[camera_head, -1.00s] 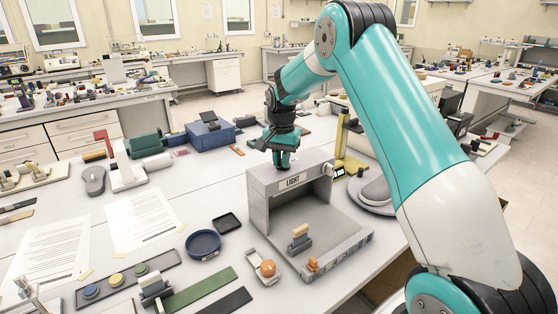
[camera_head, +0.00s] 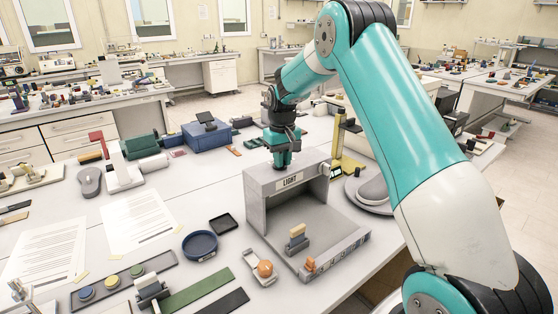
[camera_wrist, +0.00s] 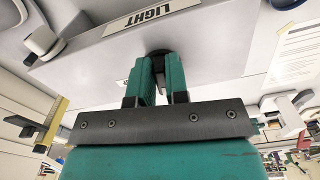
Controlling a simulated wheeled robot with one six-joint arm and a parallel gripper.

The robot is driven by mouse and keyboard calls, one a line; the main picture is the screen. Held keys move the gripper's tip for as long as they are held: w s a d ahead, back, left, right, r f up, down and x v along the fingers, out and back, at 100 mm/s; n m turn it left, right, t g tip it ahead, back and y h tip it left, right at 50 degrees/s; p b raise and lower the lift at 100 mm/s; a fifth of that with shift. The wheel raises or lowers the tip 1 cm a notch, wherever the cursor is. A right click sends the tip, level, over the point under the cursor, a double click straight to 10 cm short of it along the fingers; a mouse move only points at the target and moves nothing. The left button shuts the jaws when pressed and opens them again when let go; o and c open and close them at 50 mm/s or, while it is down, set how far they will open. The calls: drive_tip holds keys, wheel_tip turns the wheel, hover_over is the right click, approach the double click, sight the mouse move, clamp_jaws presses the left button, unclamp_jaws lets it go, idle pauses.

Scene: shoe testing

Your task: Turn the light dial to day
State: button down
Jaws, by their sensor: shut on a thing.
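A grey light box (camera_head: 258,208) with an open front and a LIGHT label (camera_head: 289,180) stands on the table in the head view. My gripper (camera_head: 282,163) points down onto its top, just behind the label. In the wrist view, the fingers of my gripper (camera_wrist: 160,68) are closed around a small dark round dial (camera_wrist: 158,53) on the box top (camera_wrist: 90,62). The LIGHT label (camera_wrist: 138,18) appears upside down there. The fingers cover most of the dial, and its pointer and day marking cannot be made out.
A small tan-topped block (camera_head: 298,232) stands inside the box. A yellow stand (camera_head: 344,140) and a round grey device (camera_head: 370,195) are close on the right. A blue round dish (camera_head: 200,244) and papers (camera_head: 137,222) lie left.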

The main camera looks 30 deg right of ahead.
drive_tip(key=shift+w+d+r+n, duration=0.15)
drive_tip(key=shift+w+r+n, duration=0.05)
drive_tip(key=shift+n, duration=0.7)
drive_tip(key=c, duration=1.1)
unclamp_jaws()
drive_tip(key=shift+f, duration=0.15)
wheel_tip(320, 180, up, 18)
drive_tip(key=b, duration=0.3)
drive_tip(key=shift+f, duration=0.25)
